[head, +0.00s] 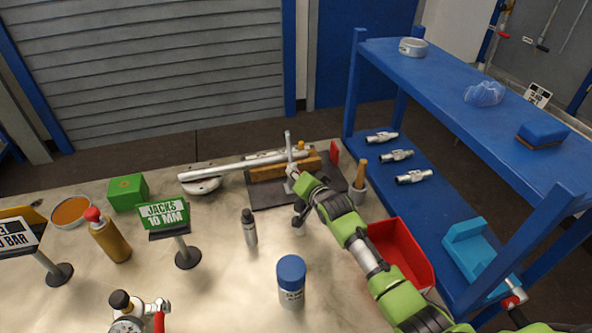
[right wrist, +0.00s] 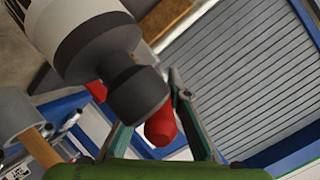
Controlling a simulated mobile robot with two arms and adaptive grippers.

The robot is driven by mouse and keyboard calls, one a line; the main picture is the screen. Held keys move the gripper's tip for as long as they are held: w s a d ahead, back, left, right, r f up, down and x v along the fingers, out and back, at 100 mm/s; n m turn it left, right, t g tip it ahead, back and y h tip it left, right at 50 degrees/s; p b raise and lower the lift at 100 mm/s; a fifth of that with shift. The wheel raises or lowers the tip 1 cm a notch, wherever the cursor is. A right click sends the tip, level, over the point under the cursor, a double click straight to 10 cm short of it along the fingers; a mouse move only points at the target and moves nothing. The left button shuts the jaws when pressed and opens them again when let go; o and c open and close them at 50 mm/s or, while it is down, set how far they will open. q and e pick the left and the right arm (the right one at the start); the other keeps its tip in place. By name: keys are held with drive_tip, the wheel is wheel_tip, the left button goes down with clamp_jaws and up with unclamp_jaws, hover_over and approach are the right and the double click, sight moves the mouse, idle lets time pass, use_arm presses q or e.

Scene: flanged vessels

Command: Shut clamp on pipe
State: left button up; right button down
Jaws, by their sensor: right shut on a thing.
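A silver pipe (head: 228,167) lies across the back of the table above a wooden block (head: 270,171). An upright grey lever-like part (head: 288,145), likely of the clamp, rises at the pipe's right end. My right gripper (head: 295,193) is just in front of it. In the right wrist view, its fingers (right wrist: 158,125) are closed around a red rounded handle (right wrist: 160,126). A large white-and-dark cylindrical part (right wrist: 95,40), whose identity I cannot tell, hides much of the grip. The clamp's jaw position is not clear. My left gripper is not in view.
A small grey bottle (head: 249,230) and a blue-lidded jar (head: 291,281) stand in front. A blue shelf (head: 440,75) is at the right.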

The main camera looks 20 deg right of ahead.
drive_tip(key=r+g+p, duration=0.1)
drive_tip(key=p, duration=0.2)
drive_tip(key=r+g+p, duration=0.1)
drive_tip(key=g+p, duration=0.1)
drive_tip(key=p, duration=0.1)
drive_tip(key=shift+w, duration=0.25)
drive_tip(key=shift+w+r+g+p, duration=0.1)
drive_tip(key=shift+g+p, duration=0.2)
drive_tip(key=shift+p, duration=0.15)
drive_tip(key=shift+w+g+p, duration=0.15)
drive_tip(key=shift+g+p, duration=0.35)
drive_tip(key=shift+g, duration=0.5)
drive_tip(key=c, duration=1.9)
unclamp_jaws()
drive_tip(key=shift+v, duration=6)
drive_tip(key=shift+a, duration=0.1)
